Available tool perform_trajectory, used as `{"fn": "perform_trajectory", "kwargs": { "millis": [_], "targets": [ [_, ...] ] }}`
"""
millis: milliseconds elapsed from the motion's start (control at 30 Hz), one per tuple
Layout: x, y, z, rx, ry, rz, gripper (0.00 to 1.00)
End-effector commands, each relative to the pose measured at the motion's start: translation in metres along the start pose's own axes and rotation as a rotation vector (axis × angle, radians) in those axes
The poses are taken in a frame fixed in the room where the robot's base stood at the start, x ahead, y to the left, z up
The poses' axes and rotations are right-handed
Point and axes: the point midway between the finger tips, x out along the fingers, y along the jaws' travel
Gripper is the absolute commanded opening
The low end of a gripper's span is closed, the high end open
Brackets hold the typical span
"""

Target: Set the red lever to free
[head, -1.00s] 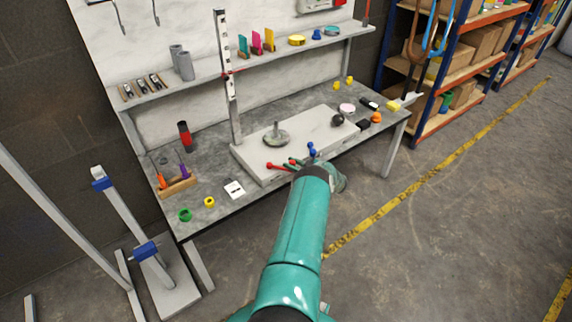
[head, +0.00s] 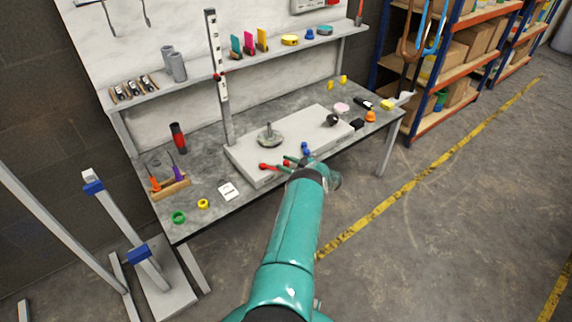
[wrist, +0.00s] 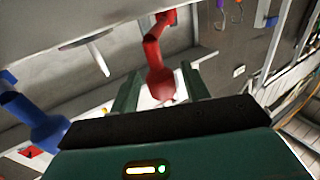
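The red lever (head: 264,167) shows its knob at the front edge of the pale plate on the bench. In the wrist view the red lever (wrist: 156,65) is a bent red arm. My gripper (wrist: 160,78) is open, with the lower part of the red lever between its two green fingers and a gap visible on each side. In the head view my gripper (head: 288,164) is just right of the red knob. A blue lever (head: 305,148) stands beyond it, and shows at the left of the wrist view (wrist: 30,120). I cannot read any marking for free.
The pale plate (head: 245,160) also carries a round grey disc with a post (head: 269,137) and a black ball (head: 332,120). A white card (head: 228,191), a yellow ring (head: 203,204) and a green ring (head: 178,217) lie on the bench's left front. The floor at right is clear.

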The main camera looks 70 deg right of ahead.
Motion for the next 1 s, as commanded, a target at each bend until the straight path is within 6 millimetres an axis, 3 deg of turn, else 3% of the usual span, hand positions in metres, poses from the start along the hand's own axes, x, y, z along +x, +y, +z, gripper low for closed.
{"fn": "perform_trajectory", "kwargs": {
  "millis": [267, 433, 1000],
  "targets": [
    [0.000, 0.000, 0.001, 0.001, -0.001, -0.002, 0.47],
    [-0.014, 0.001, 0.001, 0.002, -0.001, 0.000, 0.47],
    [-0.126, 0.001, 0.001, 0.001, 0.000, 0.000, 0.47]
  ]
}}
